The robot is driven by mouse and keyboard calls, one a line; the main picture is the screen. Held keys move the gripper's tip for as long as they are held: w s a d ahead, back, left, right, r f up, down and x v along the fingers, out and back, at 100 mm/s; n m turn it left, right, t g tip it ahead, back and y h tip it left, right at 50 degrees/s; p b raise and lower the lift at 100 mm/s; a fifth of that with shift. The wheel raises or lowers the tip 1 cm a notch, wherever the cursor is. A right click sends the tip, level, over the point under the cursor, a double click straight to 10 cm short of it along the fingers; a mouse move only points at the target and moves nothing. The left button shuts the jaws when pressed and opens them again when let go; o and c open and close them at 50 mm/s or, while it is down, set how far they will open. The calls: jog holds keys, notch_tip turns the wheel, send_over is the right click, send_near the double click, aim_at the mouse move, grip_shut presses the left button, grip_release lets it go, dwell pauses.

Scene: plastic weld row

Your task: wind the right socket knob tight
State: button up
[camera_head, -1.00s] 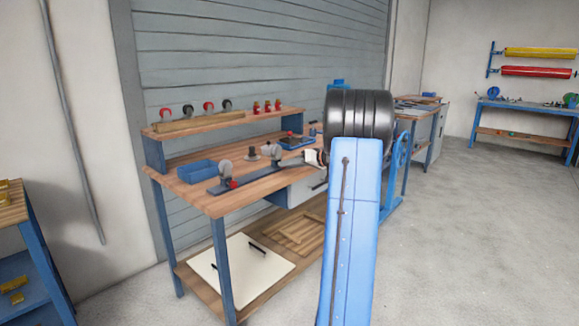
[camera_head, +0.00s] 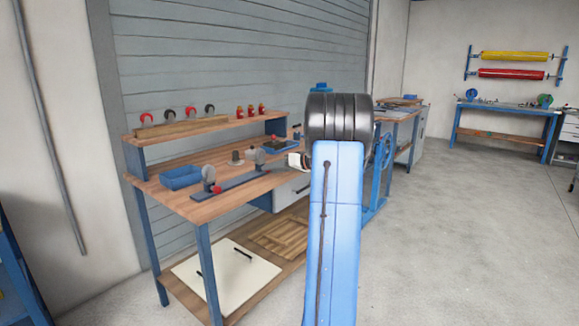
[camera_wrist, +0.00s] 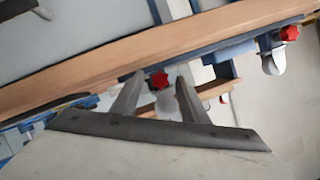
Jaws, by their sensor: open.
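A blue-grey rail (camera_head: 238,182) lies along the front of the wooden bench, carrying a left grey disc socket (camera_head: 209,173) with a red knob (camera_head: 217,189) and a right grey disc socket (camera_head: 259,156). The right socket's knob does not show clearly in the head view. My gripper (camera_wrist: 160,100) is open and empty; one red knob (camera_wrist: 158,79) appears between its fingers, beyond the tips and apart from them. Another red knob (camera_wrist: 290,33) is at the upper right of the wrist view. I cannot tell which is the right one. The fingers are hidden in the head view.
A blue tray (camera_head: 181,177) stands left on the bench, and a dark-blue tray (camera_head: 281,146) at the back right. A raised shelf (camera_head: 190,129) holds several discs and red bottles. A pale panel (camera_head: 225,275) lies below. Open floor (camera_head: 460,230) is to the right.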

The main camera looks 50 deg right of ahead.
jog(key=n+h, duration=0.1)
jog(key=n, duration=0.1)
jog(key=n+h, duration=0.1)
jog(key=shift+a+n+h, duration=0.3)
jog(key=shift+n, duration=0.1)
jog(key=v, duration=1.7)
jog(key=shift+r, duration=0.25)
jog(key=shift+s, duration=0.15)
jog(key=s+a+f+g+y, duration=0.1)
jog(key=a+f+g, duration=0.15)
jog(key=a, duration=1.55)
jog(key=s+a+f+g+y, duration=0.2)
jog(key=a+g, duration=0.2)
jog(key=a, duration=1.3)
jog(key=s+a+f+h, duration=0.1)
jog(key=s+a+f, duration=0.2)
jog(key=s, duration=0.3)
jog(key=s+a+f+g+h, duration=0.1)
jog(key=s+a+f, duration=0.2)
jog(key=s+a, duration=0.3)
jog(key=s+a+f+m+g+h, duration=0.1)
jog(key=s+a+f, duration=0.3)
jog(key=s, duration=0.4)
jog(key=shift+s+a+h, duration=0.25)
jog(key=shift+a+h, duration=0.25)
jog(key=shift+a, duration=0.2)
